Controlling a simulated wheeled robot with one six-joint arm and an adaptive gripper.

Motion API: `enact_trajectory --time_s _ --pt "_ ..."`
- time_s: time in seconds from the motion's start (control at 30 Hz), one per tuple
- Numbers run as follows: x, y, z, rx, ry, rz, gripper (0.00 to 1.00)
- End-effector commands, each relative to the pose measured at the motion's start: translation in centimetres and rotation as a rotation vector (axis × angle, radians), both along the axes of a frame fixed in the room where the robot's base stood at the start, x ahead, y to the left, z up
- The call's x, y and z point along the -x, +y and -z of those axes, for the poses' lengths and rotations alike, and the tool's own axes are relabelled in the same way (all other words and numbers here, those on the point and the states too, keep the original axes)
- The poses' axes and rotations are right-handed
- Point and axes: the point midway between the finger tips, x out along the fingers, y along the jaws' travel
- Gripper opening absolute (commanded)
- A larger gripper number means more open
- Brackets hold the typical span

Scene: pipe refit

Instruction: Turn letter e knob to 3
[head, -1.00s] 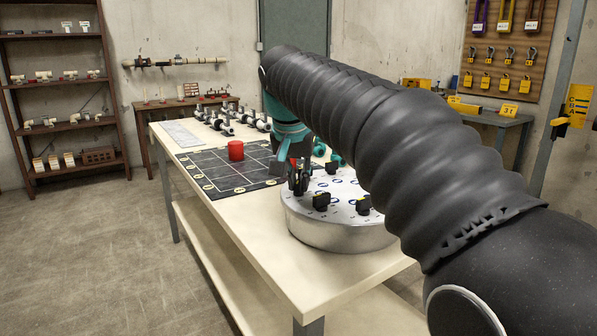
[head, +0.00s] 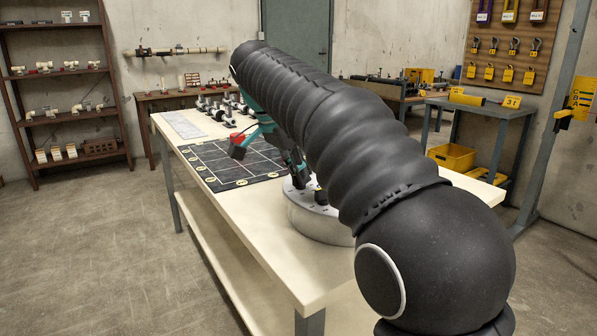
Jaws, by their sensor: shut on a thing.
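The round metal dial drum (head: 318,222) stands on the table, with black knobs on its pale top. One knob (head: 320,197) shows beside my arm; my arm hides most of the top. My gripper (head: 299,178) is small and dark at the drum's left rear edge, pointing down. It is shut on a black knob, which is mostly hidden by the fingers. The letters and numbers by the knobs are too small or hidden, so I cannot tell which knob is letter e or where it points.
Pipe fittings (head: 225,108) lie at the table's far end. The table's front left corner (head: 290,275) is clear. A yellow bin (head: 452,157) sits beneath a side bench.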

Motion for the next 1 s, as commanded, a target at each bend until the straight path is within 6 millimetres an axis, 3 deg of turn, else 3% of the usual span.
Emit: enact_trajectory --time_s 0.6,0.63,0.7,1.0 --pt "-0.02 0.01 0.11 0.001 0.003 0.041 0.00" --pt "-0.01 0.02 0.11 0.001 0.003 0.041 0.17" --pt "-0.02 0.01 0.11 0.001 0.003 0.041 0.35" --pt "-0.01 0.03 0.01 0.000 0.001 0.040 0.38"
